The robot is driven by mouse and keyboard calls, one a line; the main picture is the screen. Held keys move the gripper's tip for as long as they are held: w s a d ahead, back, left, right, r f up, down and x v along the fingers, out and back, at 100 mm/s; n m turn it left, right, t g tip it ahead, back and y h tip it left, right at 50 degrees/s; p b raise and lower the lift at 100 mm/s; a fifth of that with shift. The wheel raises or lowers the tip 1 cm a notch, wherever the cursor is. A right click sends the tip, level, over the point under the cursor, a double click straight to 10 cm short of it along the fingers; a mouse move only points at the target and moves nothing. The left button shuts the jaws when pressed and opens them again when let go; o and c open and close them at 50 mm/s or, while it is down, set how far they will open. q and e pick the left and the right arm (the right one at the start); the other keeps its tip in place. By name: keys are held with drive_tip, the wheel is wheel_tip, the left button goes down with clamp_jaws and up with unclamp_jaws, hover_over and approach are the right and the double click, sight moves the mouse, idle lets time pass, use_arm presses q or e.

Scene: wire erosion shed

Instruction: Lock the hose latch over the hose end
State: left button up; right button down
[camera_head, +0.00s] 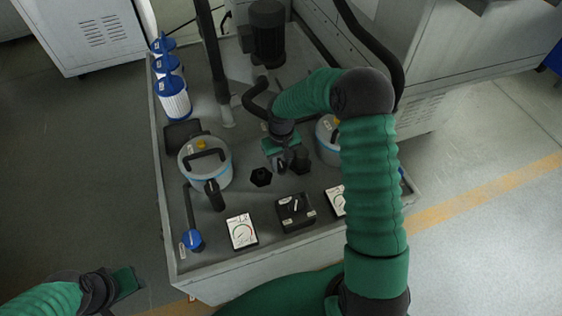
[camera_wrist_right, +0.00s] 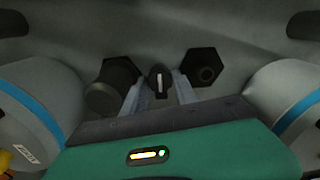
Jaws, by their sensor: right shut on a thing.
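My right gripper (camera_head: 282,163) reaches down between two lidded canisters, one on the left (camera_head: 205,162) and one on the right (camera_head: 327,140), partly behind my arm. In the wrist view its fingers (camera_wrist_right: 158,88) are closed on a small black knob (camera_wrist_right: 158,78) with a white stripe. I cannot tell whether this knob is the hose latch. A black cylinder (camera_wrist_right: 112,86) stands on one side of it and a hexagonal black socket (camera_wrist_right: 204,67) on the other. My left gripper (camera_head: 127,282) hangs at the lower left, away from the bench; its fingers do not show clearly.
Two white dial gauges, one on the left (camera_head: 242,232) and one on the right (camera_head: 336,200), flank a black switch box (camera_head: 296,212) at the front. A black pipe with a blue end (camera_head: 193,240) lies at the left. Blue-white filters (camera_head: 174,100) and a dark motor (camera_head: 268,35) stand behind.

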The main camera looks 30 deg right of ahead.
drive_tip(key=m+p, duration=0.2)
drive_tip(key=m, duration=0.2)
drive_tip(key=shift+r+p, duration=0.2)
drive_tip(key=shift+p, duration=0.1)
drive_tip(key=m+p, duration=0.2)
drive_tip(key=m, duration=0.2)
drive_tip(key=shift+m, duration=0.3)
drive_tip(key=m+p, duration=0.3)
drive_tip(key=m, duration=0.2)
drive_tip(key=shift+w, duration=0.1)
drive_tip(key=shift+f+m+p, duration=0.1)
drive_tip(key=shift+m+p, duration=0.85)
drive_tip(key=shift+m, duration=1.05)
drive_tip(key=c, duration=1.3)
unclamp_jaws()
drive_tip(key=shift+f, duration=0.1)
drive_tip(key=shift+o, duration=0.2)
